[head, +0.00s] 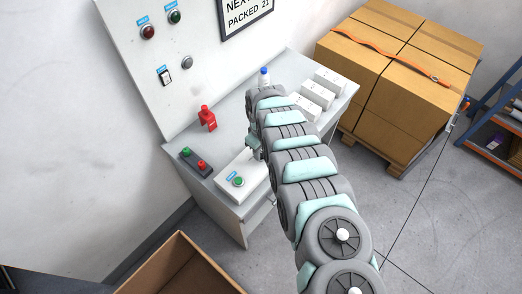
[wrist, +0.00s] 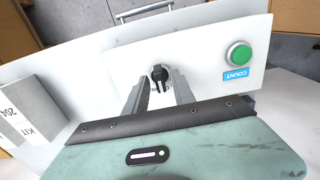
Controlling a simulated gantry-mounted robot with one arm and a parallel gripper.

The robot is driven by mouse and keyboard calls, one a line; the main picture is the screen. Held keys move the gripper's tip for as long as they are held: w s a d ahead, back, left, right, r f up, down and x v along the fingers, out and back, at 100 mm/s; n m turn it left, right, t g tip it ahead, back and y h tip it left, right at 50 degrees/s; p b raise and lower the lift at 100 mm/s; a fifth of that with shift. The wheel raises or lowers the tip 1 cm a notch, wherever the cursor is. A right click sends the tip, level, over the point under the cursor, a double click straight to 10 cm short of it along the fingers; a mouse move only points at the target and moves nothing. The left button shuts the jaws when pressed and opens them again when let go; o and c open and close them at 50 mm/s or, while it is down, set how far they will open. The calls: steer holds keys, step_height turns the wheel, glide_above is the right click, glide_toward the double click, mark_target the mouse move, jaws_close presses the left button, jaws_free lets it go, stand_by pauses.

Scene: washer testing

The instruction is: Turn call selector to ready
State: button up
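A black rotary selector (wrist: 160,76) sits on a white sloped box (wrist: 205,75), beside a green button (wrist: 239,55) labelled COUNT. No label for the selector is readable, so its set position is unclear. My gripper (wrist: 159,88) is open, with its two grey fingers on either side of the selector in the wrist view. I cannot tell whether the fingers touch it. In the head view, my gripper (head: 253,152) is partly hidden behind my arm, above the rear of the white box (head: 243,183). The selector is hidden there.
A red and green button box (head: 195,163) and a red object (head: 207,118) stand on the bench (head: 180,145) to the left. White kit boxes (head: 318,92) and a blue-capped bottle (head: 264,77) stand behind. Cartons (head: 400,65) stand at right, an open carton (head: 180,262) in front.

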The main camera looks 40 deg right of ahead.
jaws_close()
steer(key=shift+m, duration=0.3)
stand_by(0.3)
steer(key=shift+a+m+p, duration=0.1)
steer(key=shift+m+p, duration=0.5)
steer(key=shift+m, duration=0.6)
steer(key=m, duration=0.6)
steer(key=shift+o, duration=0.6)
jaws_free()
